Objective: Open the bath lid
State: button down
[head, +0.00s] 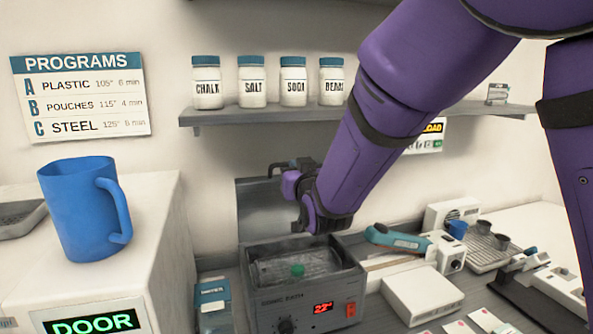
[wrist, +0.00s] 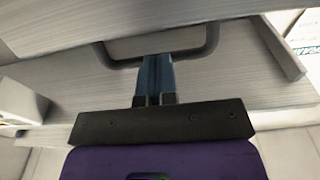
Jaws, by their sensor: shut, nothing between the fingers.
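The ultrasonic bath (head: 340,278) stands on the counter in the head view, with a red display on its front. Its basin is uncovered and a small green object (head: 297,270) shows inside. The grey lid (head: 258,212) stands upright at the back of the bath, partly hidden by my arm. A dark loop handle (head: 280,165) shows at the lid's top, beside my gripper. In the wrist view my gripper (wrist: 155,60) is shut and empty, its blue fingers reaching to the dark handle loop (wrist: 212,42). I cannot tell whether they touch it.
A shelf (head: 215,114) with several labelled jars runs above the bath. A blue mug (head: 80,210) stands on the white cabinet at left. A teal-handled tool (head: 395,240), a white box (head: 422,296) and a slatted tray (head: 485,252) crowd the counter at right.

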jog(key=w+a+r+g, duration=0.1)
jog(key=w+a+g, duration=0.1)
jog(key=w, duration=0.7)
jog(key=shift+w+a+r+g+h, duration=0.3)
jog(key=shift+a+r+g+h, duration=0.1)
jog(key=shift+g, duration=0.1)
jog(key=shift+d, duration=0.1)
